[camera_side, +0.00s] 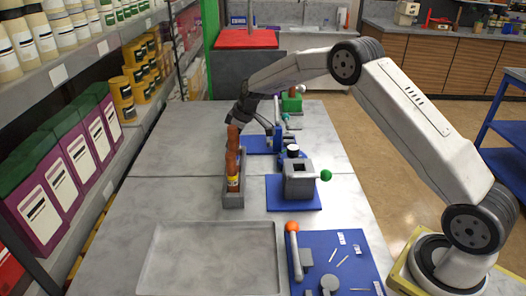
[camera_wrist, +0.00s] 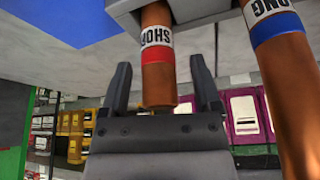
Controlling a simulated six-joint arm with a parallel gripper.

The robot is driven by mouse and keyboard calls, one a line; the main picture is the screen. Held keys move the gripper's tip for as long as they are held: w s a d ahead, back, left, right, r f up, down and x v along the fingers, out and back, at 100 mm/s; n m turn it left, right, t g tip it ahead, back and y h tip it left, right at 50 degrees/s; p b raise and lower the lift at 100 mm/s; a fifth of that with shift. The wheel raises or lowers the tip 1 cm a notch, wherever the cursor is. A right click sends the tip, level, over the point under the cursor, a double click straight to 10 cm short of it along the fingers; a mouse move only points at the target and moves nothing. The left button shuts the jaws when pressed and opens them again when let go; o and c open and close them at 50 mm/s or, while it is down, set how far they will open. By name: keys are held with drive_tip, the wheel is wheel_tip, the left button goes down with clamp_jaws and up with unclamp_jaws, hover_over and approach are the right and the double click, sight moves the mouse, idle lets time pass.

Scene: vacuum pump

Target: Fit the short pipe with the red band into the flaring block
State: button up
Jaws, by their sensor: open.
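The short pipe (camera_wrist: 158,78) is copper-brown with a white label and a red band. In the wrist view it stands out of the grey rack (camera_wrist: 128,6) with its free end between my fingers. My gripper (camera_wrist: 160,66) is open, one finger on each side of the pipe, with gaps visible. In the side view my gripper (camera_side: 241,121) is at the far end of the rack (camera_side: 233,201), partly hidden. A grey block with a green knob (camera_side: 299,183) stands on a blue mat to the right; I cannot tell whether it is the flaring block.
A long pipe with a blue band (camera_wrist: 277,65) stands close beside the short one. A blue fixture (camera_side: 279,138) is behind the grey block. An empty grey tray (camera_side: 165,262) lies in front, beside a blue mat with tools (camera_side: 335,252). Shelves line the left.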

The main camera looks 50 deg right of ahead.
clamp_jaws()
idle(0.3)
drive_tip(key=shift+r, duration=0.1)
drive_tip(key=shift+r, duration=4.95)
